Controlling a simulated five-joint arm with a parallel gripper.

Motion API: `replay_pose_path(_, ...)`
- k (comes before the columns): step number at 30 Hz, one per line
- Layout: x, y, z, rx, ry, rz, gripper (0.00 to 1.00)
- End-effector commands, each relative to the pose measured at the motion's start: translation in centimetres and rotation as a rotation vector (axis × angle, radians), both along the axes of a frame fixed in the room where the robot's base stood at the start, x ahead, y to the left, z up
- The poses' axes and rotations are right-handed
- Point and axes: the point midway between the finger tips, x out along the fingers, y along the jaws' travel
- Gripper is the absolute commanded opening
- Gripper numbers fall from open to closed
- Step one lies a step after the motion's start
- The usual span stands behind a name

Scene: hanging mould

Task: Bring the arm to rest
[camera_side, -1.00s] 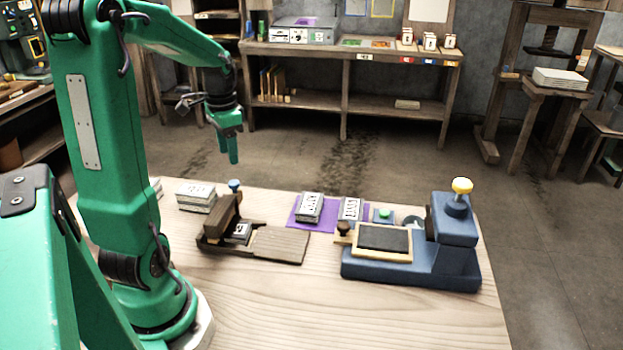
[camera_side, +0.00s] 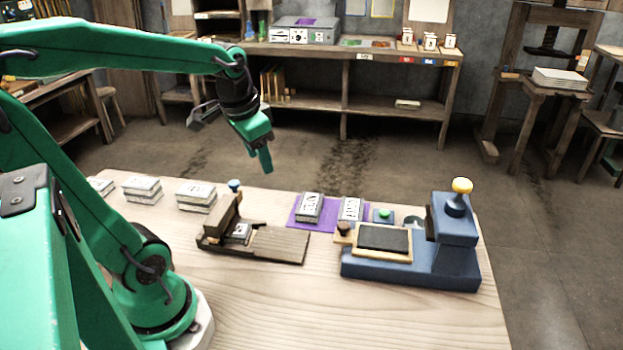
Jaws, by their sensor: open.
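My gripper (camera_side: 262,152) hangs in the air above the back edge of the table, pointing down and slightly right. No object shows between its fingers, and it touches nothing. My green arm (camera_side: 100,50) reaches in from the left, with its upper link nearly level. Below the gripper stands a dark wooden fixture (camera_side: 280,245) with a small printed block (camera_side: 238,233) in it.
Stacked printed blocks (camera_side: 196,196) stand at the table's back left. Two printed blocks (camera_side: 309,207) lie on a purple mat (camera_side: 329,216). A blue press (camera_side: 455,250) with a yellow knob and a dark framed pad (camera_side: 384,239) stands at right. The front of the table (camera_side: 330,310) is clear.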

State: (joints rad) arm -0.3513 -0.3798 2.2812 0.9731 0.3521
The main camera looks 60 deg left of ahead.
Motion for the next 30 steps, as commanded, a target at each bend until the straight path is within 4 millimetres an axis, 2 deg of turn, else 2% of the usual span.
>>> replay_pose_path(1, -0.3, -1.3, 0.3, 0.000, -0.028, -0.010, 0.49)
replay_pose_path(6, -1.6, -5.0, 0.9, -0.019, -0.113, -0.016, 0.49)
replay_pose_path(12, -3.3, -8.2, 1.0, -0.058, -0.195, -0.022, 0.49)
replay_pose_path(18, -4.2, -9.7, 1.0, -0.086, -0.237, -0.023, 0.49)
replay_pose_path(30, -4.4, -9.8, 0.9, -0.089, -0.241, -0.022, 0.49)
